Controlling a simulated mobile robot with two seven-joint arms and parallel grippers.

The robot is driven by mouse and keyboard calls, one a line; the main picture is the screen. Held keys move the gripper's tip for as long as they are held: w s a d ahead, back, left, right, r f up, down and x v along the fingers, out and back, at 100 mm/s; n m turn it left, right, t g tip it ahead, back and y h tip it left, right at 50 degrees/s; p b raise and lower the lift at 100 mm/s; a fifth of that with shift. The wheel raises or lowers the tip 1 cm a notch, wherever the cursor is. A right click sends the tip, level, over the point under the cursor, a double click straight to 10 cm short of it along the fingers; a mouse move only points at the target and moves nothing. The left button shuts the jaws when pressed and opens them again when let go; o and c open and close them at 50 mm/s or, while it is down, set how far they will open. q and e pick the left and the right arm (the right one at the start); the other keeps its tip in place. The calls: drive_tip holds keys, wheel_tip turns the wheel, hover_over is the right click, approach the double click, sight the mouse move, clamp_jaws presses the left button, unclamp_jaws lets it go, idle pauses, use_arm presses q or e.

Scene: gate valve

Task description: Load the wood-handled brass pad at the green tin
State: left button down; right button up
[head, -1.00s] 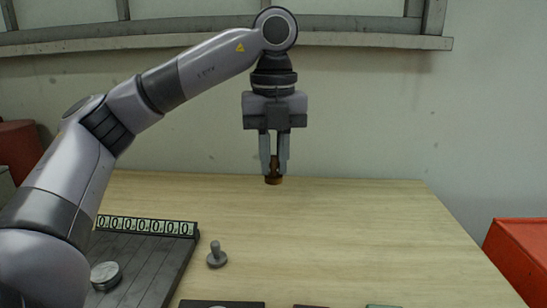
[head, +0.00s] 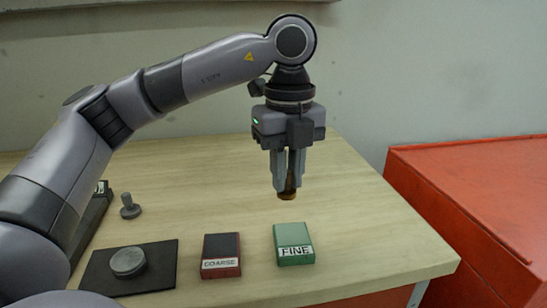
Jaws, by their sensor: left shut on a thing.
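My left gripper (head: 288,185) is shut on the wood-handled brass pad (head: 287,196), whose brown lower end shows below the fingertips. It hangs above the table, up and slightly behind the green tin. The green tin (head: 293,232) lies on the table with a white label reading FINE. The gripper and pad are apart from the tin. Most of the pad's handle is hidden between the fingers. My right gripper is not in view.
A dark red tin (head: 221,247) labelled COARSE lies left of the green one. A round grey disc (head: 128,261) sits on a black mat (head: 164,275). A grey knobbed pad (head: 130,207) stands further back. A red box (head: 460,190) is at right. The table's right side is clear.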

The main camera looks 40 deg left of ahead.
sight(293, 198)
use_arm(q)
drive_tip(key=shift+w+d+f, duration=0.1)
drive_tip(key=shift+d+f, duration=0.3)
drive_tip(key=shift+d, duration=0.2)
drive_tip(key=shift+f, duration=0.15)
wheel_tip(293, 198, down, 5)
drive_tip(key=b, duration=0.4)
drive_tip(key=shift+r, duration=0.2)
drive_tip(key=shift+f, duration=0.5)
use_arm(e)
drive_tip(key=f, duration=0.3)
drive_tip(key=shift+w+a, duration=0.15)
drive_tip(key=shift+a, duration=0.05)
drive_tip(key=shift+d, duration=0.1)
use_arm(q)
drive_tip(key=shift+f+b, duration=0.4)
drive_tip(key=shift+b, duration=0.2)
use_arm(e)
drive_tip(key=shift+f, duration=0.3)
use_arm(q)
drive_tip(key=shift+f, duration=0.2)
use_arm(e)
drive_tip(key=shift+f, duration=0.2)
